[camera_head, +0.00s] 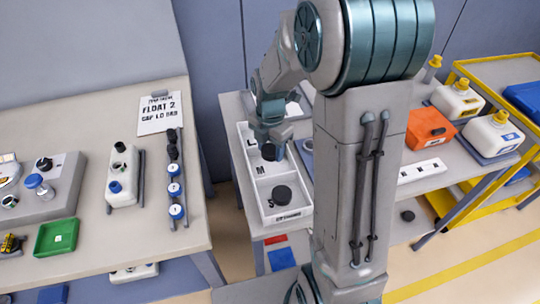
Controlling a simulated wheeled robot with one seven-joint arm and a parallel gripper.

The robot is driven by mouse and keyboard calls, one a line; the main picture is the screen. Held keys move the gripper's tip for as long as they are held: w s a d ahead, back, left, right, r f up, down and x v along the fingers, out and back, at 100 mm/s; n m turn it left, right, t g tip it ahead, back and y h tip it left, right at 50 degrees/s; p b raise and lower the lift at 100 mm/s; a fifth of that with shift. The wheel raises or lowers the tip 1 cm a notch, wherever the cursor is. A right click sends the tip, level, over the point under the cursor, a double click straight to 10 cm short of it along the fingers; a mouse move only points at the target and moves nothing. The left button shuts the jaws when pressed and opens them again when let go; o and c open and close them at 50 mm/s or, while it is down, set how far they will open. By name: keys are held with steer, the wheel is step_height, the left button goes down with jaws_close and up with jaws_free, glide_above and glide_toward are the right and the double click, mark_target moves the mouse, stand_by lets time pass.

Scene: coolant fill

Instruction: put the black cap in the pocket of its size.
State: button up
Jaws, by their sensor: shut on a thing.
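My gripper (270,143) points down over the far part of a white tray (263,221) and is shut on a small black cap (268,153). The tray has pockets in a row marked L, M and S from far to near. The held cap appears near the L and M pockets; I cannot tell its height or whether it touches the tray. Another black round cap-like piece (282,194) lies in the nearest pocket, by the S mark. My gripper and wrist hide part of the far pocket.
My arm covers the middle of the right table. Beyond it stand an orange container (429,128), white jugs (457,99) with yellow caps and a white strip with holes (422,170). The left table (120,255) holds a green tray (57,237). A gap separates the tables.

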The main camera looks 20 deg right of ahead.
mark_target(270, 158)
steer(key=shift+a+f, duration=0.1)
steer(key=shift+f, duration=1.95)
steer(key=shift+f, duration=0.1)
steer(key=shift+f, duration=0.15)
steer(key=o, duration=1)
steer(key=shift+o, duration=0.2)
